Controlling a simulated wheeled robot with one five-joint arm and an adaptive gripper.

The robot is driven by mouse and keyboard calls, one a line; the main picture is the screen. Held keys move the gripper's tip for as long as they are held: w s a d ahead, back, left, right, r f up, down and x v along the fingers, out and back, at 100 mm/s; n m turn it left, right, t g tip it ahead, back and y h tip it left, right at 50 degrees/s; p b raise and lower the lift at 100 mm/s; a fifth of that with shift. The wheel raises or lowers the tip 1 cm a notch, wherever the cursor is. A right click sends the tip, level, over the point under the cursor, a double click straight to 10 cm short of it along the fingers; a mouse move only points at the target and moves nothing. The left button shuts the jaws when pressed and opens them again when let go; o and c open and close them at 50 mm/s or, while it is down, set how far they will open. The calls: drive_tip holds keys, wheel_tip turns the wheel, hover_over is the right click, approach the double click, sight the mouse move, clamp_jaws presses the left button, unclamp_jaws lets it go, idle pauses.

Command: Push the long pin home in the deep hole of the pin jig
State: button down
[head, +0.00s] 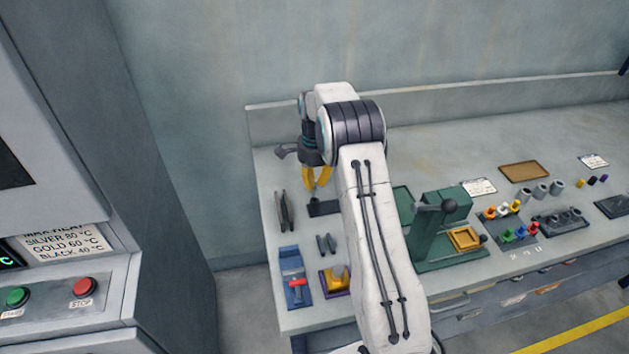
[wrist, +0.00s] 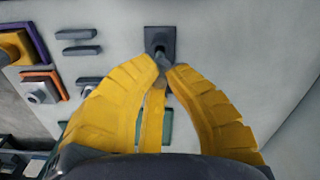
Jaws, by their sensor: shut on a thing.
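The pin jig, a small dark block, sits on the grey bench below my gripper in the head view (head: 322,208). My arm hides its right part. In the wrist view the jig (wrist: 160,34) is at the top centre, just beyond my fingertips. My gripper (head: 318,180), with yellow fingers, points down over the jig. In the wrist view my gripper (wrist: 163,68) is shut on a grey pin (wrist: 162,60) showing between the tips. The pin's far end overlaps the jig's dark hole area; I cannot tell how deep it sits.
Dark slim tools (head: 284,211) lie left of the jig. A blue block with a red part (head: 295,277) and a purple-edged tray (head: 336,281) stand nearer the front edge. A green press (head: 437,232) stands right of my arm. Bare bench lies behind the jig.

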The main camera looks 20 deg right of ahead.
sight(314, 197)
drive_tip(key=shift+f+b, duration=1.55)
drive_tip(key=shift+f, duration=0.7)
drive_tip(key=c, duration=1.3)
unclamp_jaws()
drive_tip(key=shift+c, duration=0.2)
wheel_tip(314, 197, up, 12)
drive_tip(key=shift+r, duration=0.1)
